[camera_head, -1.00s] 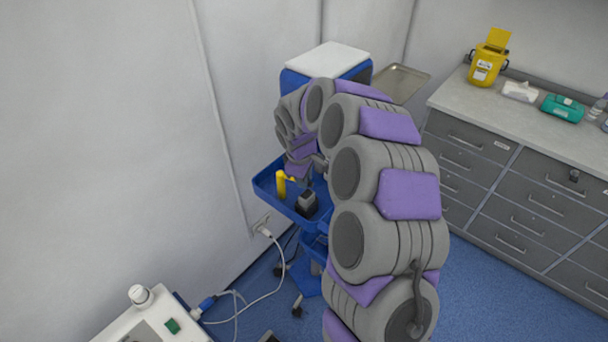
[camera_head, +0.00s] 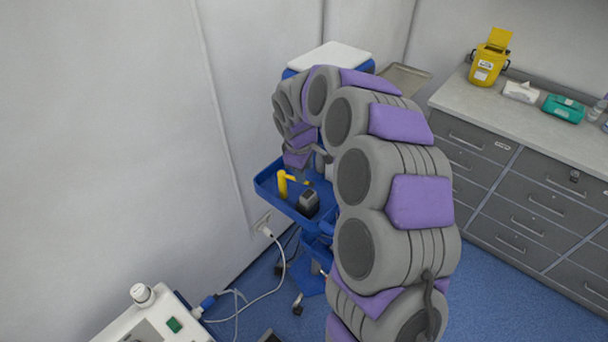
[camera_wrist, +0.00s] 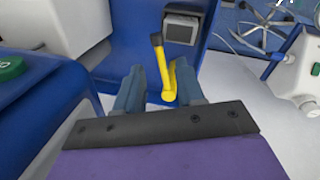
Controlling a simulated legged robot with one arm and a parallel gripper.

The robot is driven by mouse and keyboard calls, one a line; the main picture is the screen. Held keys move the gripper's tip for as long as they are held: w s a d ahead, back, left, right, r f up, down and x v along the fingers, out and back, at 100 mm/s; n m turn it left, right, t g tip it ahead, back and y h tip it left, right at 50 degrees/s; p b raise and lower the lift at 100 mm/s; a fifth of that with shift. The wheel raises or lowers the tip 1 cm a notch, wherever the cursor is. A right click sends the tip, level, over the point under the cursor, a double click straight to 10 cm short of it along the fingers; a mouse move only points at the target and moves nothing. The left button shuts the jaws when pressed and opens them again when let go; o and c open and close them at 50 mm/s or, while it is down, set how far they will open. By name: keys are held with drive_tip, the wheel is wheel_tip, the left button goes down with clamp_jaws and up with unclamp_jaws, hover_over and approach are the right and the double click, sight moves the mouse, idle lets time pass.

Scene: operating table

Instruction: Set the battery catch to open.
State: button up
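A yellow, angled piece (camera_head: 283,184) stands upright in the blue tray, beside a dark grey box (camera_head: 308,202). In the wrist view the yellow piece (camera_wrist: 171,80) has a dark-tipped arm, and the grey box (camera_wrist: 181,30) lies beyond it. I cannot make out a battery catch as a separate part. My gripper (camera_wrist: 160,78) is open, its two blue-grey fingers apart. The yellow piece shows between them in the picture, closer to the right finger; contact cannot be told. In the head view my gripper (camera_head: 298,160) hangs above the tray's back part, partly hidden by my arm.
The blue tray (camera_head: 265,187) is on a wheeled stand against the wall. A white-topped blue unit (camera_head: 330,57) and a metal tray (camera_head: 405,80) are behind. A white device (camera_head: 150,318) with a cable is at lower left. A drawer counter (camera_head: 520,150) is at right.

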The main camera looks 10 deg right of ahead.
wheel_tip(320, 180, up, 13)
drive_tip(key=s+a+p, duration=0.1)
drive_tip(key=s+a, duration=0.1)
drive_tip(key=shift+f, duration=0.15)
drive_tip(key=shift+c, duration=0.5)
